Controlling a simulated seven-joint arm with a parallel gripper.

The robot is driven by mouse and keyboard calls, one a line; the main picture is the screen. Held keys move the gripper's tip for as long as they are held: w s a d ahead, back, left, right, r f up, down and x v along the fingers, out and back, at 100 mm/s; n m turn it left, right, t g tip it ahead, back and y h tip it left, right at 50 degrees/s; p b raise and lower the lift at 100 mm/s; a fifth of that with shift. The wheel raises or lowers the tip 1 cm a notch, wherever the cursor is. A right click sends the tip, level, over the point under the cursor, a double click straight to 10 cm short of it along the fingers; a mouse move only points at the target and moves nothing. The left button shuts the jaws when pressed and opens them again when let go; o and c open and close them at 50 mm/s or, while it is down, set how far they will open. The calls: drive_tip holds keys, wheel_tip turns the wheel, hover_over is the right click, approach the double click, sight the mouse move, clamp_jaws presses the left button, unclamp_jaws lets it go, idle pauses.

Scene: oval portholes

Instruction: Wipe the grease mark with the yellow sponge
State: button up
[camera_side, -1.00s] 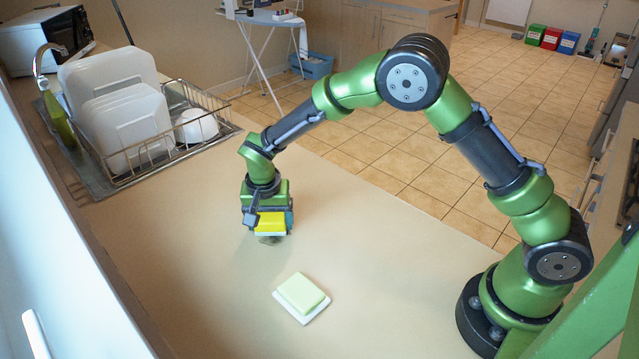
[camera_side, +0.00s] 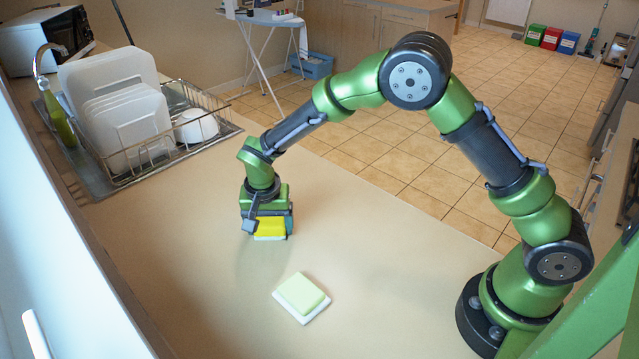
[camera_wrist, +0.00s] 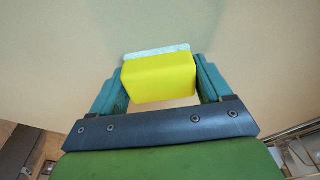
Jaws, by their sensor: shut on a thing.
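The yellow sponge (camera_side: 270,227) is clamped between the two fingers of my gripper (camera_side: 268,229), which is shut on it. The sponge also shows in the wrist view (camera_wrist: 160,80), yellow with a pale layer on its far face. In the side view its pale underside is down at the countertop and looks to be touching it, though the exact contact is hard to tell. No grease mark shows in either current view; the spot under the sponge is hidden.
A wire dish rack (camera_side: 150,160) with white plates and a bowl stands at the back left. The counter around the sponge is clear.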

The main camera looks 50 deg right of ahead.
sight(283, 242)
drive_tip(key=w, duration=0.3)
drive_tip(key=shift+w, duration=0.15)
drive_tip(key=shift+s, duration=3.6)
wheel_tip(283, 242, up, 8)
drive_tip(key=shift+w, duration=0.15)
drive_tip(key=shift+d+r, duration=0.1)
